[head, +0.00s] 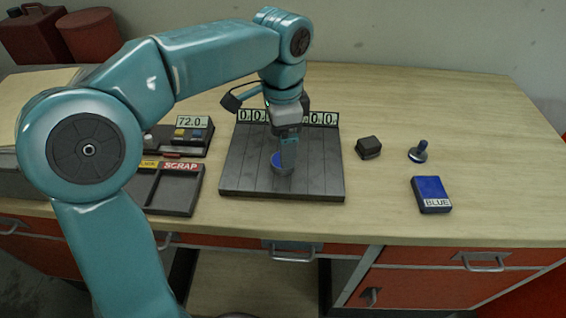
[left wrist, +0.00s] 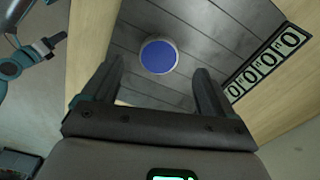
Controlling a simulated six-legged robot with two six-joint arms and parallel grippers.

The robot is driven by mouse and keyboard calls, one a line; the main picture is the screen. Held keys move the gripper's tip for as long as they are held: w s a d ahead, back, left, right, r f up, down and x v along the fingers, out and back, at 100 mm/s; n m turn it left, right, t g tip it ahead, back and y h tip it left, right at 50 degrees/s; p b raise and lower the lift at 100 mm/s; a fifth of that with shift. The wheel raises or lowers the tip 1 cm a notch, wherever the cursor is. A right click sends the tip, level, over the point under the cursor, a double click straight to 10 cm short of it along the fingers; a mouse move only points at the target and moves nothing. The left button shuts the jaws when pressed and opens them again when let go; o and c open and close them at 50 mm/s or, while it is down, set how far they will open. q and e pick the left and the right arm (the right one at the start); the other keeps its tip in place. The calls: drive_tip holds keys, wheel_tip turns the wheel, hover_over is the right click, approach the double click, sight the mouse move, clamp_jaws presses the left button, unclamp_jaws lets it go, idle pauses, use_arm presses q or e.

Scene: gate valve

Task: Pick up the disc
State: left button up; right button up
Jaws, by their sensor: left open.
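The disc (head: 283,162) has a blue top and a pale grey rim. It lies on the dark grooved plate (head: 240,170) on the bench. In the left wrist view the whole disc (left wrist: 159,56) shows beyond the fingertips, roughly midway between them. My left gripper (head: 287,150) points down just above the disc and partly hides it in the head view. In the left wrist view my left gripper (left wrist: 160,75) is open, with nothing between its fingers.
Number counters (head: 325,118) line the plate's back edge. A scrap tray (head: 180,190) and a device reading 72.0 (head: 192,122) stand left. A dark block (head: 369,147), a blue-topped knob (head: 418,152) and a box labelled BLUE (head: 431,194) stand right. The bench's right rear is clear.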

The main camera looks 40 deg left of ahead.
use_arm(q)
wheel_tip(320, 180, down, 4)
drive_tip(key=shift+d+f, duration=0.15)
drive_tip(key=shift+f, duration=0.1)
drive_tip(key=shift+w, duration=0.1)
drive_tip(key=c, duration=1.4)
drive_tip(key=shift+c, duration=0.2)
wheel_tip(320, 180, up, 20)
drive_tip(key=p, duration=0.4)
drive_tip(key=shift+p, duration=0.35)
